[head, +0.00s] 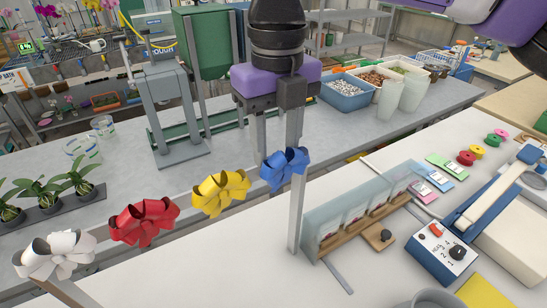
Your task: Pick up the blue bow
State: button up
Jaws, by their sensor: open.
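The blue bow (284,168) is at the right end of a slanting row of bows in the head view. My gripper (279,150) points down from above, with a purple body and grey fingers. It is open, with its left finger just left of the bow and its right finger in line with the bow's right part. The bow partly hides the ends of the fingers. A pale upright strip runs down below the bow's right side; I cannot tell whether the bow touches a finger.
Yellow (221,192), red (145,221) and white (55,253) bows stand left of the blue one. A clear-sided rack (345,205) stands close on the right. A grey press-like stand (168,110) is behind. Bare white tabletop lies in front.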

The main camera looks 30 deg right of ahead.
grip_shut()
